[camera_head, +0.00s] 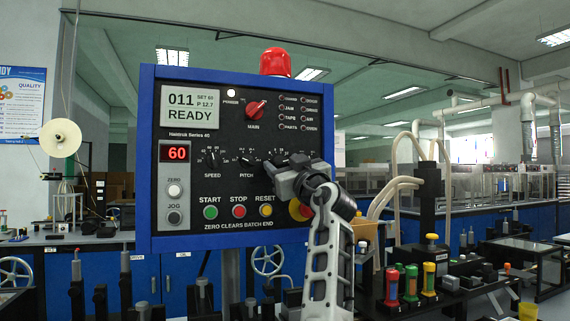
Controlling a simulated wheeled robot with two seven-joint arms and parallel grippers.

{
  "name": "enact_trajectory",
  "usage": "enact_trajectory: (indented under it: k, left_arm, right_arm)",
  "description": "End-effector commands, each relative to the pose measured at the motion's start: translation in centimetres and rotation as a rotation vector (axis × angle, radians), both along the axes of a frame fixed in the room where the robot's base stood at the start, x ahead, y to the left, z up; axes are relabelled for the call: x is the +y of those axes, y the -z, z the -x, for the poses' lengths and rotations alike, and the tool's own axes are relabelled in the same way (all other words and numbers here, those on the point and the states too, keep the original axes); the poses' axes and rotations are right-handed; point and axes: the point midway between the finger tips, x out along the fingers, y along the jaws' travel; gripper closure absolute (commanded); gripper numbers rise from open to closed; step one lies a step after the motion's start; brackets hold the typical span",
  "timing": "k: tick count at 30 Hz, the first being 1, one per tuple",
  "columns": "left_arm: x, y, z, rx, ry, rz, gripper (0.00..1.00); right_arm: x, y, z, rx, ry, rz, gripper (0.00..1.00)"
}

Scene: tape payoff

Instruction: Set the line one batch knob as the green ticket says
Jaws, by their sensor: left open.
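The control panel (236,222) has a blue frame and stands in the middle of the view. Its screen (190,108) reads 011, SET 60, P 12.7, READY. A red counter (174,153) shows 60. The SPEED knob (212,159) and PITCH knob (247,159) are black with pointers. My left gripper (276,172) is open in front of the panel, right of the PITCH knob. It covers the dials there and their labels, so I cannot tell the batch knob or its setting. I cannot make out a green ticket. My right gripper is not in view.
START (210,212), STOP (239,211) and RESET (266,210) buttons sit below the knobs, beside a partly covered red-and-yellow button (299,210). A red MAIN switch (256,108) is above. Colored cylinders (410,283) stand on a bench at right.

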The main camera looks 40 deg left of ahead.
Motion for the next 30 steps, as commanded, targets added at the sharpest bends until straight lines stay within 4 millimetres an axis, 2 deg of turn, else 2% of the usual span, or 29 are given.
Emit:
enact_trajectory:
  k: [4, 5, 9, 20, 30]
  left_arm:
    - [0.0, 0.01, 0.02, 0.0, -0.001, 0.0, 0.46]
    - [0.0, 0.0, 0.02, 0.0, -0.001, 0.0, 0.52]
    - [-0.02, 0.01, 0.03, 0.0, -0.001, 0.0, 0.91]
    - [-0.03, 0.02, 0.03, -0.031, -0.002, 0.017, 0.91]
    - [-0.12, -0.21, -0.1, -0.225, -0.004, 0.114, 0.91]
  right_arm:
    - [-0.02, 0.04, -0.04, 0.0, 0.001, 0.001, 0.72]
    - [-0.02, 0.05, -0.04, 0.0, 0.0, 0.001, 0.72]
    - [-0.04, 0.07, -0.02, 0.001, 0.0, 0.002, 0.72]
    - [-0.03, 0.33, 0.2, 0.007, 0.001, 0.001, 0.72]
    - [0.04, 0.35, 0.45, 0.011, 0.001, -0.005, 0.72]
